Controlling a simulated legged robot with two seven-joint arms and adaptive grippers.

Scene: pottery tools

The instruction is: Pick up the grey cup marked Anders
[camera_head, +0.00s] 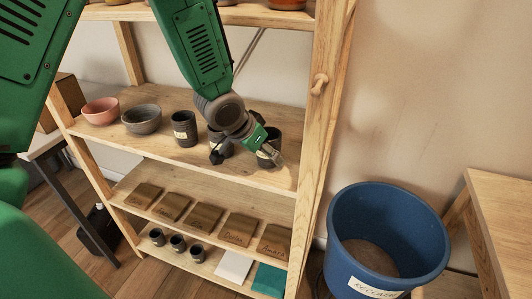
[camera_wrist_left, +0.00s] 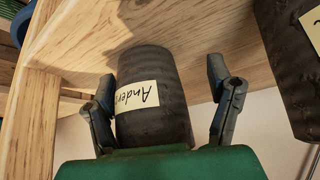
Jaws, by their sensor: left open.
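The grey cup marked Anders (camera_wrist_left: 152,80) stands on the wooden shelf near its right post; its cream label reads "Anders". In the head view this dark cup (camera_head: 272,141) is partly hidden behind my left gripper (camera_head: 262,148). In the left wrist view my left gripper (camera_wrist_left: 160,78) is open, with one finger on each side of the cup. Small gaps show between the fingers and the cup's sides. My right gripper is in neither view.
Beside it stand another labelled dark cup (camera_head: 184,128), a grey bowl (camera_head: 142,119) and a pink bowl (camera_head: 101,111); one more cup is partly hidden by my arm. The shelf post (camera_head: 318,130) is close on the right. A blue bucket (camera_head: 388,240) stands right.

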